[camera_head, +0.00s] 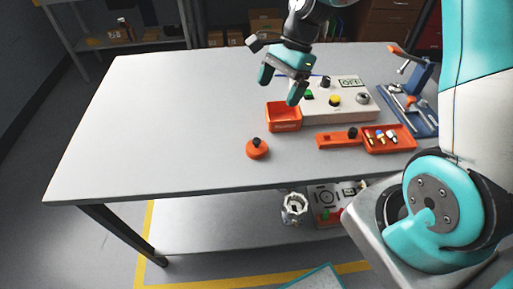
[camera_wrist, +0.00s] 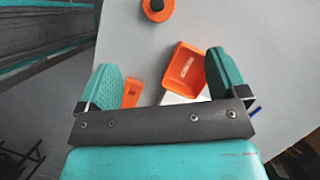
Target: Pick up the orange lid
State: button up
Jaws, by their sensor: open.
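The orange lid (camera_head: 258,150) is a round disc with a black knob, lying on the grey table near its front edge. It also shows at the top of the wrist view (camera_wrist: 158,9), partly cut off by the frame edge. My gripper (camera_head: 281,87) is open and empty, above the table and farther back than the lid. In the wrist view my gripper's teal fingers (camera_wrist: 167,80) are spread wide, with the lid beyond their tips.
An orange open box (camera_head: 284,117) stands just behind the lid. A grey panel with knobs (camera_head: 345,109) is behind it. An orange tray (camera_head: 385,148) with small parts lies to the right, near a blue vise-like fixture (camera_head: 410,105). The table's left side is clear.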

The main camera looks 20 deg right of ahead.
aim_at(259, 139)
jog(key=p+x, duration=0.1)
jog(key=x, duration=0.9)
jog(key=shift+s+a+f, duration=0.15)
jog(key=shift+a+f, duration=0.1)
jog(key=shift+f, duration=0.05)
jog(key=shift+p+x, duration=0.7)
jog(key=shift+x, duration=1.95)
jog(key=shift+a, duration=0.1)
jog(key=c, duration=1)
